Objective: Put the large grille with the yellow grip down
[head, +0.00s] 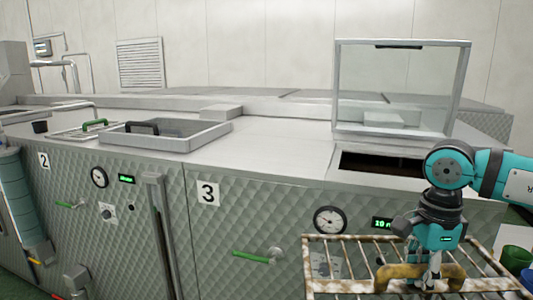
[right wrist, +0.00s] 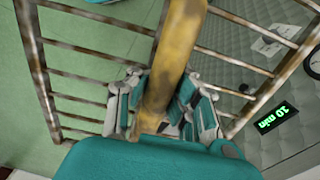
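The large grille (head: 341,240) is a rusty metal rack of bars with a worn yellow grip across it. It is at the lower right of the head view, in front of the machine by the panel numbered 3. My right gripper (head: 431,278) is above it, with its fingers closed around the yellow grip. In the right wrist view the fingers sit on both sides of the yellow grip (right wrist: 175,62), and green floor shows below the bars. The grille looks held in the air. My left gripper is not in view.
The machine top has an opening (head: 383,165) with a raised clear lid (head: 402,88) behind it. The top between is clear. A green bucket (head: 516,259) stands at right.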

